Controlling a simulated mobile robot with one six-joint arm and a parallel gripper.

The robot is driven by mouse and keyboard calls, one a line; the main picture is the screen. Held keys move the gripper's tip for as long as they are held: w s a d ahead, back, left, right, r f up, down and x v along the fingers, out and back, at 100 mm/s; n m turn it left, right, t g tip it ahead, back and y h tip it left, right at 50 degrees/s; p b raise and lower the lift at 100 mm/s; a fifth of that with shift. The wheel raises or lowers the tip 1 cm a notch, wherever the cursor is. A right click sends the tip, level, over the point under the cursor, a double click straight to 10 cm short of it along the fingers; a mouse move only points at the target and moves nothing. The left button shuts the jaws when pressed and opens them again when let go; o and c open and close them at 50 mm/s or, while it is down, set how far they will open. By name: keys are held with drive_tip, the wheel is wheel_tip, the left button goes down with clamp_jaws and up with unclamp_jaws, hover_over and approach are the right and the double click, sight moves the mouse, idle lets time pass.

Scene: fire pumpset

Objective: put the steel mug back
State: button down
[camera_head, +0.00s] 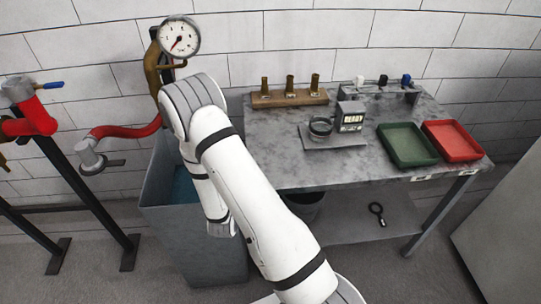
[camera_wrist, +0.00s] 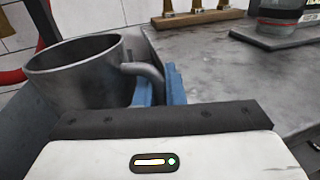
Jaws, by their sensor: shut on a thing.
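The steel mug (camera_wrist: 78,75) is at the left of the wrist view, roughly upright with its open rim up. Its curved handle (camera_wrist: 148,70) points toward the table. My gripper (camera_wrist: 158,88), with blue fingers, is shut on the handle. The mug is just left of the grey table's edge. In the head view the mug and my gripper are hidden behind my white arm, which reaches over the open tank (camera_head: 160,188).
The grey table (camera_head: 270,170) holds a scale (camera_head: 350,117) with a small vessel (camera_head: 320,128), a wooden rack (camera_head: 290,98) with brass pieces, a green tray (camera_head: 407,145) and a red tray (camera_head: 453,140). A gauge (camera_head: 179,37) and red hose (camera_head: 125,130) are at the left.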

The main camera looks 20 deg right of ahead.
drive_tip(key=shift+a, duration=0.15)
drive_tip(key=s+d+r+m+g+h, duration=0.4)
drive_tip(key=d+r+m+g+h, duration=0.5)
drive_tip(key=d+r+m+g, duration=0.55)
drive_tip(key=shift+w+f+n+g, duration=0.1)
drive_tip(key=shift+f+n+g, duration=0.4)
drive_tip(key=shift+f, duration=2.4)
drive_tip(key=shift+w+f+n+g, duration=0.1)
drive_tip(key=shift+f+n+g, duration=0.3)
drive_tip(key=shift+f, duration=2.45)
drive_tip(key=shift+f, duration=0.2)
drive_tip(key=c, duration=1.5)
unclamp_jaws()
drive_tip(key=shift+a, duration=0.1)
